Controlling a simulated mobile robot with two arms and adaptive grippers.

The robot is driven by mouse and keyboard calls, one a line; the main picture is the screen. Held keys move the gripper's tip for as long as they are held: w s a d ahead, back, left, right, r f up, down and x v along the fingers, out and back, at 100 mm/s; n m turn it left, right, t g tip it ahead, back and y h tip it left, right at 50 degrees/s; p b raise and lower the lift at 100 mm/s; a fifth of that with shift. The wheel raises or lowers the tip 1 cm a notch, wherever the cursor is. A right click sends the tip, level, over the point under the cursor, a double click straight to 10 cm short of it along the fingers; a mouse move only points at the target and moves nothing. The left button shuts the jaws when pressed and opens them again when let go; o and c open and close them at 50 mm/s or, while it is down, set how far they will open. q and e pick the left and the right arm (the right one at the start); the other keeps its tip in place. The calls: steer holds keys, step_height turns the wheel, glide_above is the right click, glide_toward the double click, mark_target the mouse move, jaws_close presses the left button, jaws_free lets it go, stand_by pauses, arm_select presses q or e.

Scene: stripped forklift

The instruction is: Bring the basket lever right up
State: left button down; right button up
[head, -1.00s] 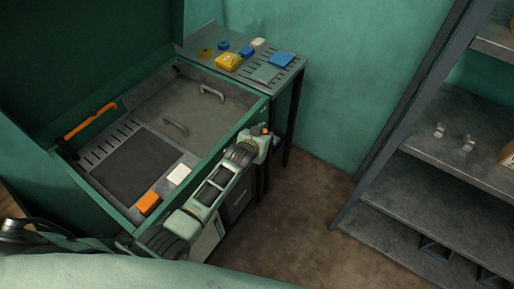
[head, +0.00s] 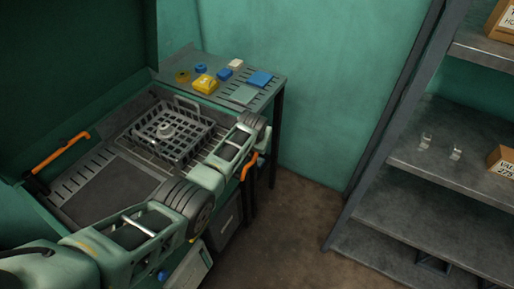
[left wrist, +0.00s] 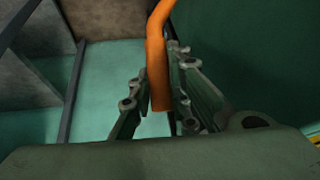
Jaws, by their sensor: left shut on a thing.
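The orange basket lever (head: 250,166) stands out at the front right side of the green washer. In the left wrist view its orange bar (left wrist: 157,60) runs between the two fingers of my left gripper (left wrist: 158,103), which is shut on it. In the head view the fingertips are mostly hidden behind my arm. The grey wire basket (head: 163,130) sits raised in the washer's opening, with a small round pale part inside it. My arm covers part of its right side. My right gripper is not in view.
The open washer lid (head: 75,70) stands at the left, with an orange bar (head: 60,151) near its hinge side. A side table (head: 262,96) holds yellow and blue items behind the washer. A metal shelf (head: 450,170) stands at the right. The floor between is clear.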

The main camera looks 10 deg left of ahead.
arm_select(q)
steer(key=shift+d, duration=0.25)
steer(key=c, duration=1.6)
jaws_free()
steer(key=shift+w+f, duration=0.1)
steer(key=shift+w, duration=0.05)
steer(key=shift+c, duration=0.2)
steer(key=shift+a, duration=0.15)
steer(key=v, duration=1.2)
